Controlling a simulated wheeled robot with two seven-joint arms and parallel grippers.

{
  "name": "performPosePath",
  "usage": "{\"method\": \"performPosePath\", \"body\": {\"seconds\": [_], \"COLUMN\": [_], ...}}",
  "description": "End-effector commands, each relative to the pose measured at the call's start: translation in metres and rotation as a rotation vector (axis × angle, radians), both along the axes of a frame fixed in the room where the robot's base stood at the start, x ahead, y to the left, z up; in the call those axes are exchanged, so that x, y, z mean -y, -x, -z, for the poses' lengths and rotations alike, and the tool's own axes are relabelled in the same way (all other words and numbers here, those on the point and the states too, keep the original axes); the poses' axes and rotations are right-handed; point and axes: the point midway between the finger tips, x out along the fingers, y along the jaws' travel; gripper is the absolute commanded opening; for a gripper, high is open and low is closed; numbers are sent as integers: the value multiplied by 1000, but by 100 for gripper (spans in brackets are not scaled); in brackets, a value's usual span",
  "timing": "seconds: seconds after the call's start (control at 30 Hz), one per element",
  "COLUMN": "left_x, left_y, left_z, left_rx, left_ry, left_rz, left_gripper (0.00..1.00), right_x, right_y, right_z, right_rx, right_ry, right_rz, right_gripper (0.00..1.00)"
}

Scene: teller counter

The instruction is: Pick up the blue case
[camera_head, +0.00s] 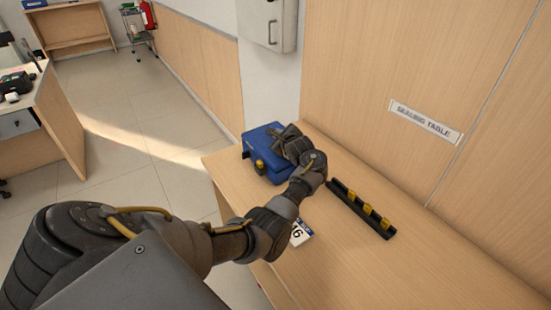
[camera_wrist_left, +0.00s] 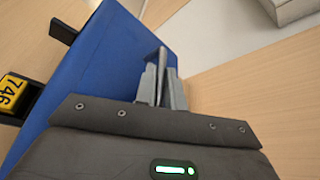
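The blue case (camera_head: 258,148) lies on the wooden table near its far left end, with dark fittings and a yellow tag on its near side. My left gripper (camera_head: 287,140) is over the case's right side, and the wrist hides part of the case. In the left wrist view the blue case (camera_wrist_left: 105,60) fills the left and middle. There my left gripper's fingers (camera_wrist_left: 161,88) are close together at the case's edge, around a thin grey upright piece that looks like its handle. A yellow tag (camera_wrist_left: 14,92) reading 746 is on the case. My right gripper is not in view.
A black rack (camera_head: 346,200) with several yellow pieces lies on the table to the right. A white numbered card (camera_head: 301,233) lies near the table's front edge, partly behind my arm. A wooden wall with a SEALING TABLE sign (camera_head: 425,121) borders the table. The right foreground tabletop is clear.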

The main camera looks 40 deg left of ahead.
Motion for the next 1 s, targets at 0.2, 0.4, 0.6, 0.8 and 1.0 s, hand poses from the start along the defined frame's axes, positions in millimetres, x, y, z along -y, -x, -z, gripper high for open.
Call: {"method": "performPosePath", "body": {"seconds": [0.2, 0.4, 0.6, 0.8, 1.0], "left_x": [0, 0, 0, 0, 0], "left_y": [0, 0, 1, 1, 1], "left_z": [1, 1, 1, 1, 1], "left_rx": [-1, -1, -1, -2, -2], "left_ry": [0, 1, 2, 1, 1], "left_rz": [-1, -2, -1, -1, -1], "left_gripper": [0, 0, 0, 0, 0], "right_x": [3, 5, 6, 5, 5], "right_y": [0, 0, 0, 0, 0], "right_z": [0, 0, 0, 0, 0], "right_rx": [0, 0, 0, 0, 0], "right_ry": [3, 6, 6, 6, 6], "right_rz": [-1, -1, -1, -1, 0], "right_gripper": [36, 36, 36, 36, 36]}}
